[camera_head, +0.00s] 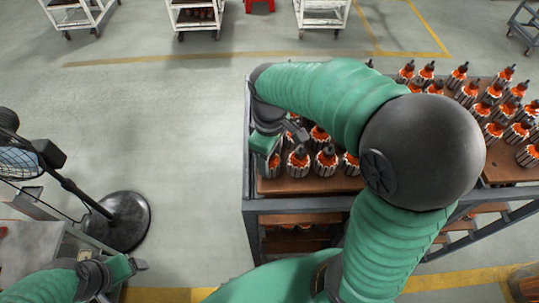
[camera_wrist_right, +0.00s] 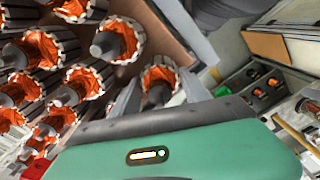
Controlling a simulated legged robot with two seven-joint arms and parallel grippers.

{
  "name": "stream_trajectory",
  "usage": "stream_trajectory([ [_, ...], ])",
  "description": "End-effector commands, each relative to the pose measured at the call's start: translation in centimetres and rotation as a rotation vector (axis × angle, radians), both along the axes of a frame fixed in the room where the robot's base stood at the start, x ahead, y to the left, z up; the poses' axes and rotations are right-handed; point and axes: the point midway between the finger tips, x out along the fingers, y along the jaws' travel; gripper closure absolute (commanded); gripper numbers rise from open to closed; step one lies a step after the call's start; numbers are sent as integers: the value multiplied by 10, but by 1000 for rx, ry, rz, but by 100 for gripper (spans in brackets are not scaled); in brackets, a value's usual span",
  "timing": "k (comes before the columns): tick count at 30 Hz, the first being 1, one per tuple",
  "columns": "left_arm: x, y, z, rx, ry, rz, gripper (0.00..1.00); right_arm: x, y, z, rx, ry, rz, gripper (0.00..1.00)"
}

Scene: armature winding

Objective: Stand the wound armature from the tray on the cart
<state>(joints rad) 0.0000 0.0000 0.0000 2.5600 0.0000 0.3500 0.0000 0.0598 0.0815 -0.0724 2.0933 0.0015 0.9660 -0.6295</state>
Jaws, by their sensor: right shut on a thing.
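My right gripper (camera_head: 280,146) is over the left end of the cart (camera_head: 310,185). In the right wrist view its two fingers (camera_wrist_right: 158,92) are shut on a wound armature (camera_wrist_right: 160,76) with orange windings and a grey shaft. This armature is beside the other armatures at the edge of the brown cart top; I cannot tell whether its base touches the board. In the head view the gripper and arm partly hide that spot.
Several armatures (camera_head: 326,160) stand close together on the cart, and more fill its right part (camera_head: 495,100). A black fan (camera_head: 122,222) stands on the floor at the left beside a grey table (camera_head: 35,245). White carts (camera_head: 195,18) stand far back. The floor between is clear.

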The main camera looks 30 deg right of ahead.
Motion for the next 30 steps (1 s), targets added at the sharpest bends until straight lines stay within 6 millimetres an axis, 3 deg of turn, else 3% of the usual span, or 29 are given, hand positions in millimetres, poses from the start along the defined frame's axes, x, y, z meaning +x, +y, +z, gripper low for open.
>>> stream_trajectory([
  [14, 0, 0, 1, 0, 0, 0, 21, 0, 0, 0, 0, -1, 0, 100],
  [15, 0, 0, 1, 0, 0, 0, 21, 0, 0, -1, 0, -1, 0, 45],
  [21, 0, 0, 1, 0, 0, 0, 21, 0, 0, -1, 0, -1, 0, 21],
  [30, 0, 0, 0, 0, 0, 0, 21, 0, 0, 0, 0, 0, 0, 21],
])
